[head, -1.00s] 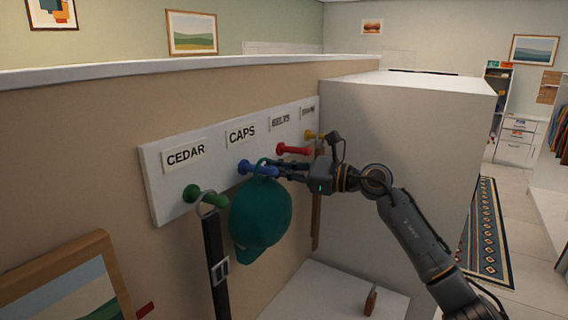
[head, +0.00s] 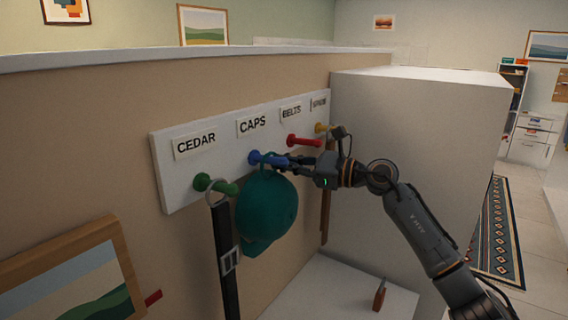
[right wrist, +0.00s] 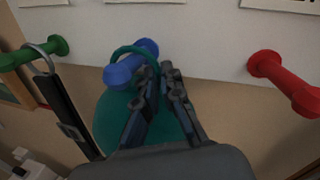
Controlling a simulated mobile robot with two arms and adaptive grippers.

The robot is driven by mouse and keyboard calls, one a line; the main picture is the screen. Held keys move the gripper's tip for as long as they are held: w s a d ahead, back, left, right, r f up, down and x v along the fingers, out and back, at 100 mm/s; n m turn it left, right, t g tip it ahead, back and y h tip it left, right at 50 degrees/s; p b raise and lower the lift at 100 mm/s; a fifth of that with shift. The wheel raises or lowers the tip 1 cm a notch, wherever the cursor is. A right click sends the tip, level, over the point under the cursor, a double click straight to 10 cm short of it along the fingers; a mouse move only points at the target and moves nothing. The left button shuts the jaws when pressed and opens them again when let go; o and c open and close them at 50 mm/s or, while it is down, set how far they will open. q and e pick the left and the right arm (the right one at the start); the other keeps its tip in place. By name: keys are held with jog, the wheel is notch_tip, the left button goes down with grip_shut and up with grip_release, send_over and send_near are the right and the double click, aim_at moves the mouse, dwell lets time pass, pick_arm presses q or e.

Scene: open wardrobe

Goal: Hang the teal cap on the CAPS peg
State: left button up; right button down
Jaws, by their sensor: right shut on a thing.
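The teal cap (head: 266,212) hangs by its loop at the blue peg (head: 262,158) under the CAPS label (head: 252,124). In the right wrist view the teal loop (right wrist: 122,50) passes over the blue peg (right wrist: 126,70) and appears to be around it, with the peg's end sticking out in front. My right gripper (head: 286,163) is at the peg's right side, shut on the cap near its loop; its fingers (right wrist: 152,78) hide part of the loop and of the cap (right wrist: 108,122). My left gripper is not in view.
A green peg (head: 214,185) to the left holds a black belt (head: 226,255) by a ring. A red peg (head: 303,140) and a yellow peg (head: 322,127) are to the right. A white cabinet block (head: 420,130) stands beside my right arm. A white shelf (head: 330,290) lies below.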

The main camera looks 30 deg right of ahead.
jog(key=c, duration=1.4)
grip_release()
jog(key=shift+c, duration=0.2)
